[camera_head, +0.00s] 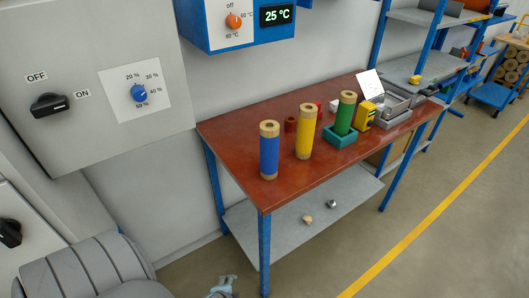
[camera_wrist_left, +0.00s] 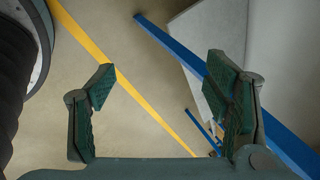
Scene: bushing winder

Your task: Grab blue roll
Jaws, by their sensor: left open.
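The blue roll (camera_head: 269,152) stands upright near the front left corner of the red-brown table top, with tan ends showing above and below the blue. Part of my left gripper (camera_head: 224,286) shows at the bottom edge of the head view, low in front of the table and well below the roll. In the left wrist view my left gripper (camera_wrist_left: 165,95) has its two green-padded fingers spread wide with nothing between them. The floor and a blue table leg lie behind them. The blue roll is not in the wrist view. My right gripper is in neither view.
On the table (camera_head: 240,140), a yellow roll (camera_head: 304,135) stands right of the blue one, and a green roll (camera_head: 345,115) stands in a teal holder (camera_head: 340,136). A yellow device (camera_head: 365,114) is farther right. A lower shelf (camera_head: 290,222) holds two small parts. Control cabinets stand left.

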